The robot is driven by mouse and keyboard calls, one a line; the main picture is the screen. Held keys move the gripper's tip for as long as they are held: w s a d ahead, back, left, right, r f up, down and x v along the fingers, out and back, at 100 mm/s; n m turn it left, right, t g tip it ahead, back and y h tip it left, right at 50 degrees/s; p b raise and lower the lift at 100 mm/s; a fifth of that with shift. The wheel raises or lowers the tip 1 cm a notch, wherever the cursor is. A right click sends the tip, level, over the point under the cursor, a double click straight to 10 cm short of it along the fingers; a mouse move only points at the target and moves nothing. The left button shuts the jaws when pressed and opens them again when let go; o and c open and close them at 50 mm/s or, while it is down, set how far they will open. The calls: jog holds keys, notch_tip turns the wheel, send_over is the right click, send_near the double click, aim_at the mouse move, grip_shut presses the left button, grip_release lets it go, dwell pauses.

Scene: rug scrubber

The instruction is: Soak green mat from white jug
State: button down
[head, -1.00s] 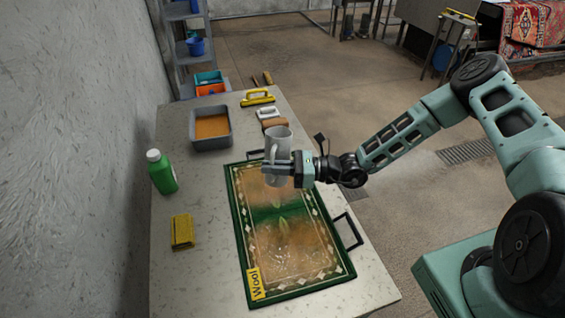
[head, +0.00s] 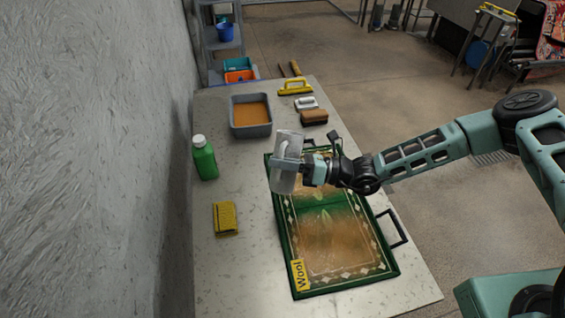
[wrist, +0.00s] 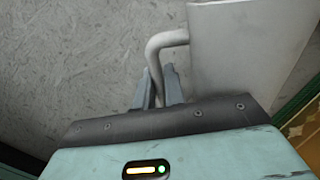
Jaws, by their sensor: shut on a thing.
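The white jug (head: 287,178) is held in the air over the back left edge of the green mat, tilted a little. My gripper (head: 300,168) is shut on it. In the wrist view, the fingers (wrist: 160,90) of my gripper close around the jug's handle (wrist: 155,62), and the jug's pale body (wrist: 245,50) is to the right. The green mat (head: 345,248) lies flat on the table, with a green border, brown soiled patches and a yellow "Wool" label (head: 299,275). The jug and my arm hide part of its back end. I cannot see any water stream.
On the table (head: 240,285) stand a green bottle (head: 205,160), a yellow sponge (head: 226,218) and a grey tray (head: 250,132) of brown liquid. Brushes (head: 314,117) and a yellow-handled tool (head: 295,88) lie at the back. A wall rises at the left. A black handle (head: 392,230) sits at the mat's right.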

jog(key=shift+r+m, duration=0.15)
jog(key=shift+m, duration=0.15)
jog(key=shift+w+r+m, duration=0.1)
jog(key=shift+r+m, duration=0.05)
jog(key=shift+m, duration=0.55)
jog(key=shift+w+d+m+t, duration=0.15)
jog(key=shift+m+t, duration=0.25)
jog(key=shift+m, duration=0.5)
jog(key=shift+w, duration=0.1)
jog(key=shift+w+m+y, duration=0.1)
jog(key=shift+m+y, duration=0.2)
jog(key=shift+w+m, duration=0.1)
jog(key=shift+m, duration=0.2)
